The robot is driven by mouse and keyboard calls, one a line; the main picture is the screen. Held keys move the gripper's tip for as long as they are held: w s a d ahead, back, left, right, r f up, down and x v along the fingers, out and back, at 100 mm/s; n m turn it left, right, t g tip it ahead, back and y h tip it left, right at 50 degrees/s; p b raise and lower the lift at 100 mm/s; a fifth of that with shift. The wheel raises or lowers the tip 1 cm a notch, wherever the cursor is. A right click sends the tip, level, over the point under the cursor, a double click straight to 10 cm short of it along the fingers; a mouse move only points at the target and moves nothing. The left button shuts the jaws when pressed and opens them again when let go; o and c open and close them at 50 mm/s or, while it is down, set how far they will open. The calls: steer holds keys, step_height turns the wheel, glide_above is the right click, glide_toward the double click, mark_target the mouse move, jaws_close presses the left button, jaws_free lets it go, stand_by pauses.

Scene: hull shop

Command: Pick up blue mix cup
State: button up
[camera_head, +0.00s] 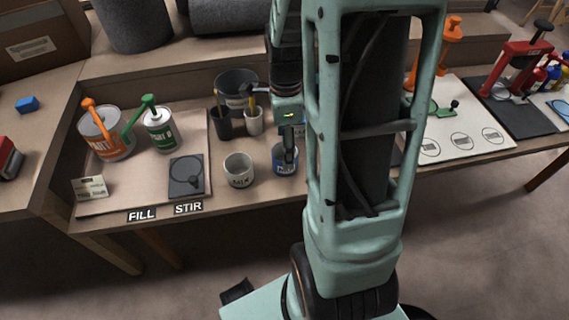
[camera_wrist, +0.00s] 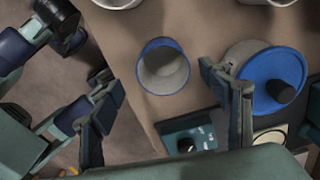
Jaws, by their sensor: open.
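The blue mix cup (camera_head: 285,161) stands on the workbench near its front edge, partly hidden by my gripper (camera_head: 288,143) in the head view. In the wrist view the cup (camera_wrist: 163,72) is seen from above as an open grey cup with a blue rim. My gripper (camera_wrist: 160,90) is open there, with one finger left of the cup and the other right of it. Both fingers look apart from the cup. I cannot tell the fingertips' exact height against the rim.
A white cup (camera_head: 239,169) stands just left of the blue cup. A can with a blue lid (camera_wrist: 272,80) is close to my right finger in the wrist view, with a teal box with a knob (camera_wrist: 188,138) below. A dark stir pad (camera_head: 186,176) lies farther left.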

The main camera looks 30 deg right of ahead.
steer(key=f+b, duration=0.2)
steer(key=f, duration=0.3)
steer(key=shift+w+f, duration=0.1)
steer(key=shift+w, duration=0.1)
steer(key=shift+c, duration=0.5)
steer(key=c, duration=1.2)
